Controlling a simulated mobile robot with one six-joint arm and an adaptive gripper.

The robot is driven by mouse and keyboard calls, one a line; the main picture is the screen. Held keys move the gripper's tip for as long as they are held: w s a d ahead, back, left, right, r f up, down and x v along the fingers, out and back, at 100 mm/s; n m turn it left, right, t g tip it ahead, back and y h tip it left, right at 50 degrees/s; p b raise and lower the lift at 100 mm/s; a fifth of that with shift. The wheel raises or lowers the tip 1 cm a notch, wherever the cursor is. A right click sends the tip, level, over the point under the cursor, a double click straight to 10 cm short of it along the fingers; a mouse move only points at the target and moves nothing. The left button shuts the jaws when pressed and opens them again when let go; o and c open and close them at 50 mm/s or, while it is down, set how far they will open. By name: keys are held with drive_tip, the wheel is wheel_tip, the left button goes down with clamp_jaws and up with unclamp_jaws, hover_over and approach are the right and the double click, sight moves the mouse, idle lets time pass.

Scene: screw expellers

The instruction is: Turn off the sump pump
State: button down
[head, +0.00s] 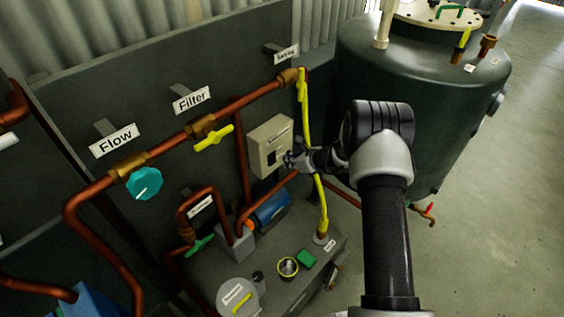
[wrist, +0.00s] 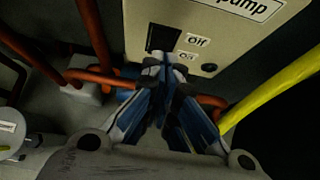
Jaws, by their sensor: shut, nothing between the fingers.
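The sump pump switch box (head: 268,142) is a beige box on the dark wall panel. In the wrist view the box (wrist: 225,48) carries a label ending in "pump" (wrist: 245,7), a dark switch slot (wrist: 162,38), and small "Off" (wrist: 198,40) and "On" (wrist: 187,56) labels. My gripper (head: 290,160) is at the box's lower right. In the wrist view my gripper (wrist: 157,65) is shut and empty, its fingertips at the lower end of the slot. I cannot tell whether they touch it. The switch's position is hard to make out.
A yellow hose (head: 305,115) runs down just right of the box. Copper pipes (head: 240,150) pass left and below. A blue pump body (head: 270,208) sits under the box, above a grey sump lid (head: 325,262). A large dark tank (head: 440,100) stands at right.

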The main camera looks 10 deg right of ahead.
drive_tip(key=s+d+r+p, duration=0.1)
drive_tip(key=s+d+r, duration=0.2)
drive_tip(key=s+r, duration=0.2)
wheel_tip(320, 180, up, 3)
drive_tip(key=shift+d+f+p, duration=0.1)
drive_tip(key=shift+d+p, duration=0.15)
drive_tip(key=shift+p, duration=0.1)
drive_tip(key=s+a+r+n+g+b, duration=0.1)
drive_tip(key=s+a+r+n+g, duration=0.1)
drive_tip(key=s+a+r+n, duration=0.55)
drive_tip(key=s+a+r+n+g+b, duration=0.15)
drive_tip(key=s+a+r+n, duration=0.25)
drive_tip(key=s+r+n, duration=0.55)
drive_tip(key=s+d+r+n+h, duration=0.2)
drive_tip(key=s+n, duration=0.4)
drive_tip(key=s, duration=0.6)
drive_tip(key=s+d+r+n+h, duration=0.2)
drive_tip(key=s+d+n+h, duration=0.2)
drive_tip(key=s, duration=0.8)
drive_tip(key=shift+r+n+b, duration=0.35)
drive_tip(key=shift+r+n, duration=0.05)
drive_tip(key=shift+n, duration=0.5)
